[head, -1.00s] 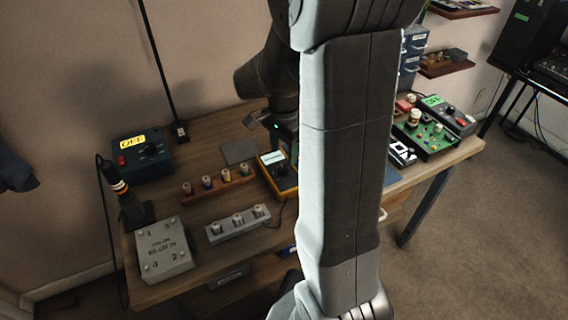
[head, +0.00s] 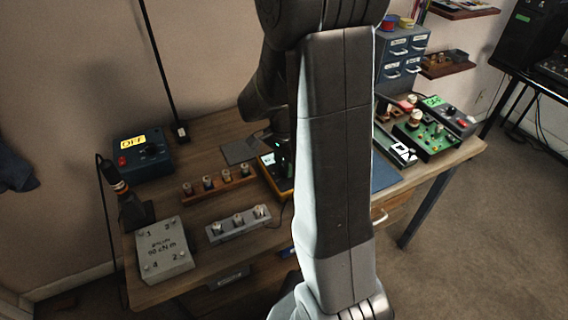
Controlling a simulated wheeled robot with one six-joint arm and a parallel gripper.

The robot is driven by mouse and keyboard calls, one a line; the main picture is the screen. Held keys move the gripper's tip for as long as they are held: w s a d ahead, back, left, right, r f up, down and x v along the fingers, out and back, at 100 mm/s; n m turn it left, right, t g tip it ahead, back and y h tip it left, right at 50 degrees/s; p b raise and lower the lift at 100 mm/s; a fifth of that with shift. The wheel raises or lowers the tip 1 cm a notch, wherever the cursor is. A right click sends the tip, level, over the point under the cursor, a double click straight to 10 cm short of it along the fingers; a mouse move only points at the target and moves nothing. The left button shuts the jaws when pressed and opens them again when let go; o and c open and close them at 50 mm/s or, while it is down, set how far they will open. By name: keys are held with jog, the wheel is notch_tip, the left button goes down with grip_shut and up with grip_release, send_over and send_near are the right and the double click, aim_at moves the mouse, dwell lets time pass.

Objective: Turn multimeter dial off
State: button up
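The multimeter (head: 268,182) is a dark device with a yellow-orange edge and a small lit screen. It lies on the workbench in the middle of the head view. My gripper (head: 282,160) is right over it and covers most of its face, including the dial. The dial's setting is hidden. Whether the gripper touches the dial cannot be told. My dark wrist and forearm hide the fingertips, so their opening is unclear.
A wooden strip of knobs (head: 219,186) and a grey strip of knobs (head: 239,224) lie left of the multimeter. A blue box reading OFF (head: 143,160) stands at the back left. A green circuit board (head: 425,136) and a blue drawer cabinet (head: 402,60) are at the right.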

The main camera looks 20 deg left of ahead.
jog(key=shift+n, duration=0.3)
jog(key=n, duration=0.4)
jog(key=shift+n, duration=0.4)
jog(key=n, duration=1.2)
jog(key=shift+n, duration=0.4)
jog(key=n, duration=0.5)
jog(key=shift+n, duration=0.3)
jog(key=o, duration=1)
jog(key=shift+r, duration=0.1)
